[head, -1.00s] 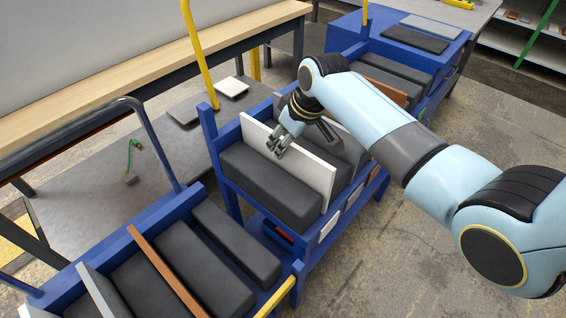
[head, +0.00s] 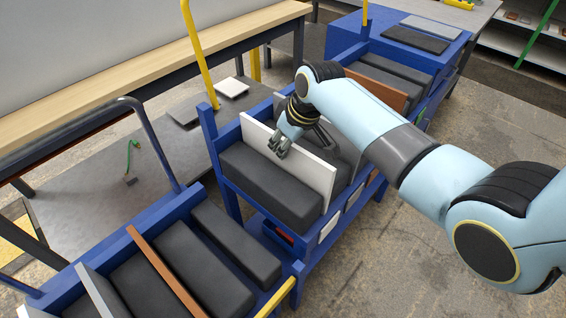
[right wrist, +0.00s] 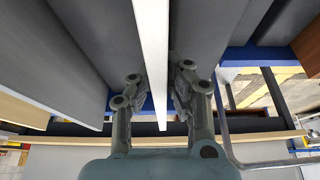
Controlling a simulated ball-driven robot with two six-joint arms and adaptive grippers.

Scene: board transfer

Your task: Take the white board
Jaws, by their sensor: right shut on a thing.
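The white board (head: 312,172) stands on edge in the blue rack (head: 228,178), between dark grey padded blocks. My right gripper (head: 279,150) is at the board's top edge, near its middle. In the right wrist view the white board (right wrist: 152,60) runs between the two fingers of the right gripper (right wrist: 154,100), which are shut on it from both sides. The board's lower part is hidden behind the front dark block (head: 268,190). My left gripper is not in view.
A nearer blue cart (head: 175,212) holds dark blocks, a brown board (head: 165,272) and a light grey board (head: 95,290). Another light grey board (head: 342,135) stands behind the white one. A workbench (head: 120,100) lies at the left. Open floor is at the right.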

